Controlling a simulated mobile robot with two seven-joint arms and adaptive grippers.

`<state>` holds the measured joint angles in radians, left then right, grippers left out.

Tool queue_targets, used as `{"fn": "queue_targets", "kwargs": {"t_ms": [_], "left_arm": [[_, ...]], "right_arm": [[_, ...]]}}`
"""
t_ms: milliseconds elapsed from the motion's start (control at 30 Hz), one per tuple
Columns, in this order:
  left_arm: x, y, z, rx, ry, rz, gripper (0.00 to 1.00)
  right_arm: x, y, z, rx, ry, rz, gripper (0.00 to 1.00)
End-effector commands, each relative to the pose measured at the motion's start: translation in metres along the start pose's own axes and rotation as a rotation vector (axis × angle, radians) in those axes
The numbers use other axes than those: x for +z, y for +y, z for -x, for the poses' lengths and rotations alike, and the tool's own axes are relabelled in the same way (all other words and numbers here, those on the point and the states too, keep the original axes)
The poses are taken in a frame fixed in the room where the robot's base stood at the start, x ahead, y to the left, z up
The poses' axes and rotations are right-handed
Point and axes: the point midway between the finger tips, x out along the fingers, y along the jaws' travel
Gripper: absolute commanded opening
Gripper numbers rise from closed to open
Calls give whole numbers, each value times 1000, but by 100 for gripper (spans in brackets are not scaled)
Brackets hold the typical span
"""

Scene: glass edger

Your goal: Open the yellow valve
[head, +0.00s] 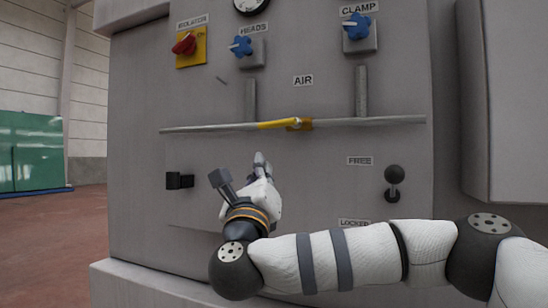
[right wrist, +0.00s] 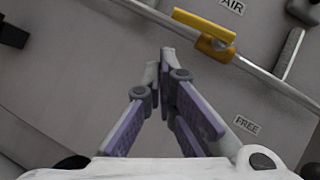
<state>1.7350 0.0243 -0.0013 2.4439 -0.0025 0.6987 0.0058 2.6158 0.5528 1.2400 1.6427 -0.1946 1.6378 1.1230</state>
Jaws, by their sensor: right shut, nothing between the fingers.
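The yellow valve (head: 279,124) sits on a horizontal grey pipe below the AIR label, with its lever lying along the pipe and pointing left from a brass-coloured body (head: 306,124). In the right wrist view the yellow lever (right wrist: 203,25) is beyond the fingertips, up and to the right. My right gripper (head: 259,158) is just below the lever in the head view, apart from it. In the right wrist view its fingers (right wrist: 167,52) are closed together at the tips with nothing between them. My left gripper is not in view.
The grey machine panel carries a red isolation knob (head: 184,43), two blue knobs (head: 241,46) (head: 356,27) and a gauge (head: 251,4) above. A black ball-topped lever (head: 394,182) is at the lower right, and a black latch (head: 179,181) at the left. A grey cabinet (head: 520,100) juts out at right.

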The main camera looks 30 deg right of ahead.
Motion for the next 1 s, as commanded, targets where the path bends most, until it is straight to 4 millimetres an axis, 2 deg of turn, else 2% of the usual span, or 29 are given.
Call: {"fn": "queue_targets", "kwargs": {"t_ms": [100, 200, 400, 867, 933, 967, 1000], "left_arm": [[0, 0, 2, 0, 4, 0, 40], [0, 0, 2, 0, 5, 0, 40], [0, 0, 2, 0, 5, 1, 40], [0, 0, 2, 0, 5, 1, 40], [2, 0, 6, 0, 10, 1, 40], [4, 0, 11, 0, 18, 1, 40], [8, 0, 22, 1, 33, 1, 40]], "right_arm": [[2, 6, 27, 4, 1, 2, 0], [3, 10, 46, 2, 0, 1, 0], [3, 14, 66, -1, 2, 1, 0], [3, 14, 69, -2, 2, 1, 0], [9, 9, 66, -6, -1, -2, 0], [17, 2, 63, -11, -5, -5, 0], [33, -11, 56, -21, -14, -12, 0]]}}
